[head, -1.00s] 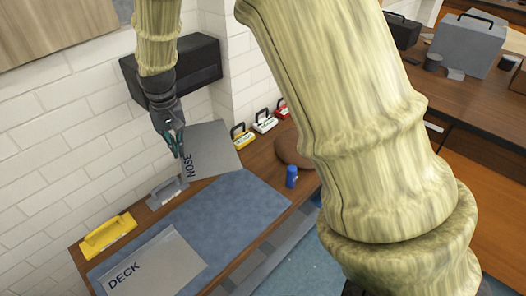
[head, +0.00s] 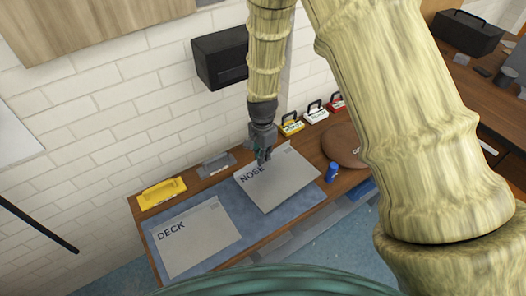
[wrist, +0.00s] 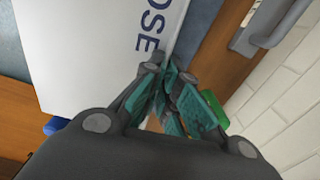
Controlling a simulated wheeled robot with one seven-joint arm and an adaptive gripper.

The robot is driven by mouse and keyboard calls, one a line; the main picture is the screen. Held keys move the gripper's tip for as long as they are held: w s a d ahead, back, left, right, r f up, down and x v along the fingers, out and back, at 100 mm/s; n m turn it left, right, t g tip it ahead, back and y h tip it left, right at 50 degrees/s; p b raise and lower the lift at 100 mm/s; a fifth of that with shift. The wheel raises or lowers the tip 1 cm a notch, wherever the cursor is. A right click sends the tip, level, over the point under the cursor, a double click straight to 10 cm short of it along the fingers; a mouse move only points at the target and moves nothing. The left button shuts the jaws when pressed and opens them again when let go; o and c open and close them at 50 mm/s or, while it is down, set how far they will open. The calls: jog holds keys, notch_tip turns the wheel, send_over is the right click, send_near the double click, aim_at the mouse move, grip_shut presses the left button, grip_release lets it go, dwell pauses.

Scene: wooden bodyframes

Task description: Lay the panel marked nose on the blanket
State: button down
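The light grey panel marked NOSE (head: 285,184) lies about flat over the right part of the blue blanket (head: 226,196) on the wooden bench. I cannot tell whether its whole underside touches the blanket. My gripper (head: 262,161) is at the panel's wall-side edge, near the lettering. In the wrist view my gripper (wrist: 165,78) has its teal fingers close together on the edge of the panel (wrist: 85,60), just by the letter E. The fingers hide the pinched edge. A strip of blanket (wrist: 203,22) shows beyond the panel.
The panel marked DECK (head: 198,240) lies on the blanket's left part. A yellow holder (head: 162,193) and a grey holder (head: 216,165) stand along the wall. A blue bottle (head: 332,172) and a brown cushion (head: 344,146) are to the right. A black box (head: 221,58) hangs above.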

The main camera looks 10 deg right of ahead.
aim_at(262, 166)
jog(key=shift+s+a+f+m, duration=0.2)
jog(key=shift+s+f+m, duration=0.1)
jog(key=shift+f+m, duration=0.25)
jog(key=shift+f+b, duration=1.45)
jog(key=shift+f, duration=0.6)
jog(key=shift+f+b, duration=0.4)
jog(key=shift+f, duration=0.65)
jog(key=shift+f+p, duration=0.2)
jog(key=shift+p, duration=0.1)
jog(key=c, duration=2.2)
grip_release()
jog(key=o, duration=1.2)
jog(key=shift+r+p, duration=2.4)
jog(key=shift+r, duration=1.1)
